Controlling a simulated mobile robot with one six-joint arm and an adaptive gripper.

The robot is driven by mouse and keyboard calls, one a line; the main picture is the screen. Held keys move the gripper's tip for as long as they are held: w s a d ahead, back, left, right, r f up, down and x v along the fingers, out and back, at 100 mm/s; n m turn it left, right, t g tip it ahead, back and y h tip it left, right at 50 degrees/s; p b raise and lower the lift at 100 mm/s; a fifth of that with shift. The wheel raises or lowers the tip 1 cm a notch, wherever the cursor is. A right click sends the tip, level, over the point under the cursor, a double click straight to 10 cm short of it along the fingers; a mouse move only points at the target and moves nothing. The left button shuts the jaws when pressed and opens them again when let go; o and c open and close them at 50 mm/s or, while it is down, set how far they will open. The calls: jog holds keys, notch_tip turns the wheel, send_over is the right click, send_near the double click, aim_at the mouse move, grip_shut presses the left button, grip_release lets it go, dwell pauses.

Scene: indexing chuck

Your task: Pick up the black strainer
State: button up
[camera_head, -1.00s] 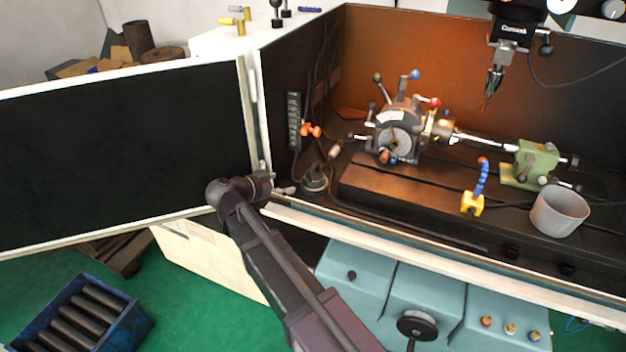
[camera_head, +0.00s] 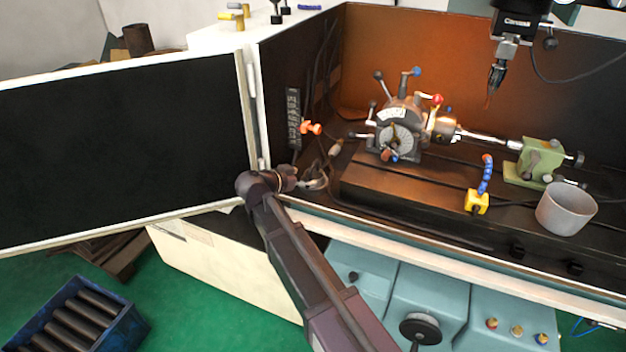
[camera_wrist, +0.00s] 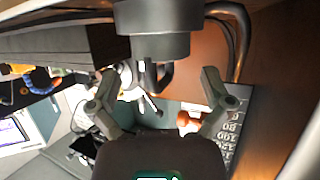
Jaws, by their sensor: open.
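My gripper (camera_head: 297,179) is at the left end of the machine bed in the head view, just inside the enclosure's front edge. In the wrist view my gripper (camera_wrist: 158,88) has its two fingers spread, with nothing held between them. A dark round body (camera_wrist: 158,40), which looks like the black strainer, is at the top middle of the wrist view, just beyond the fingertips. I cannot tell whether the fingers touch it. In the head view the gripper mostly covers that spot, so the strainer is not clear there.
An orange-red knob (camera_head: 311,128) and a black strip (camera_head: 293,118) are on the wall close behind my gripper. A dividing head (camera_head: 397,135), a yellow-based blue hose (camera_head: 477,201) and a grey cup (camera_head: 566,210) stand to the right. The open black door (camera_head: 120,150) is left.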

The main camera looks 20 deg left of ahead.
aim_at(320, 174)
jog(key=shift+b+x, duration=0.9)
jog(key=shift+x, duration=1.7)
jog(key=shift+r, duration=0.1)
jog(key=c, duration=1)
